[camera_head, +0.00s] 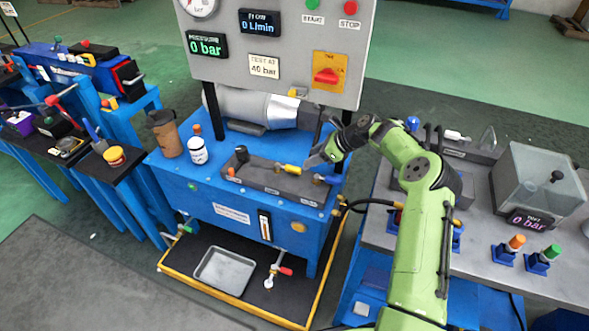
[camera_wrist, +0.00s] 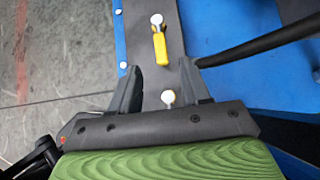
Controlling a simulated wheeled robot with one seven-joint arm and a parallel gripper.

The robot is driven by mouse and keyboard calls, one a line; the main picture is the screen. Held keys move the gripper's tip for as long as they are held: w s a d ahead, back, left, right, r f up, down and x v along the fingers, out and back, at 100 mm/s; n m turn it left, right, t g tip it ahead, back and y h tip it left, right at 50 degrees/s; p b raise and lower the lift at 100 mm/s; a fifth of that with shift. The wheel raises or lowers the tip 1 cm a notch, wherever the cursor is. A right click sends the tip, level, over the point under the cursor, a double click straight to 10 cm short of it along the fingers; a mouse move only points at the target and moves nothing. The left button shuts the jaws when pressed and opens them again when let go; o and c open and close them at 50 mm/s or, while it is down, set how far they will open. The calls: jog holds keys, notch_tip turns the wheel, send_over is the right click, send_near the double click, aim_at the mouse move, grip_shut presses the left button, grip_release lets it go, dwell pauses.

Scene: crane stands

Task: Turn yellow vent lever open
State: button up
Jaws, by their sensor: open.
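The yellow vent lever (camera_head: 289,168) is a short yellow handle on the dark grey manifold block (camera_head: 262,178) on top of the blue bench. In the wrist view the yellow lever (camera_wrist: 160,47) runs from a round silver pivot at the top down toward my gripper. My gripper (camera_wrist: 160,72) is open, with one finger on each side of the line of the lever. The lever's lower end lies just ahead of the fingertips, and nothing is between them in contact. In the head view my gripper (camera_head: 318,159) is just right of the lever.
A second silver knob (camera_wrist: 168,97) sits between my fingers. A black hose (camera_wrist: 260,47) passes close to the right finger. The panel (camera_head: 280,50) rises behind the block. A brown cup (camera_head: 165,133) and white bottle (camera_head: 197,150) stand at the bench's left.

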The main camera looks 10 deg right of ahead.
aim_at(292, 167)
jog(key=b+x, duration=0.2)
jog(key=x, duration=0.7)
jog(key=shift+w+a+f, duration=0.15)
jog(key=shift+a, duration=0.1)
jog(key=shift+c, duration=0.3)
grip_shut()
